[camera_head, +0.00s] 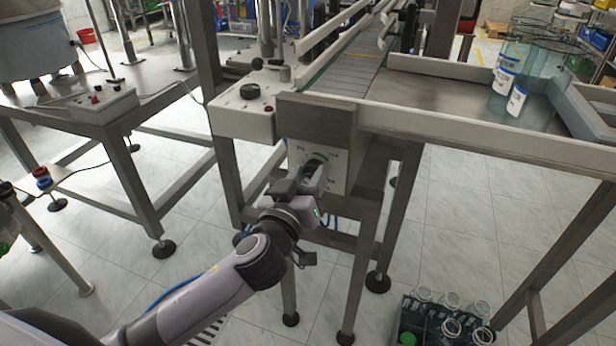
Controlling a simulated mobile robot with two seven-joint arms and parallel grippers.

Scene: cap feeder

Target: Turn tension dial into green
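The tension dial (318,157) is on a pale panel (337,180) under the front of the conveyor table. A short green arc shows at its upper edge, and small markings are on the panel around it. My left gripper (312,172) is at the dial, its fingers pointing up at it and covering most of its lower part. I cannot tell whether the fingers are closed on the dial or only beside it. The dial's pointer is hidden or too small to read. My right gripper is not in view.
A control box (243,112) with a black knob and red button stands above left of the panel. Table legs (369,240) stand close to the right. Clear bottles with labels (503,82) stand on the conveyor table. A crate of bottles (440,318) is on the floor at lower right.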

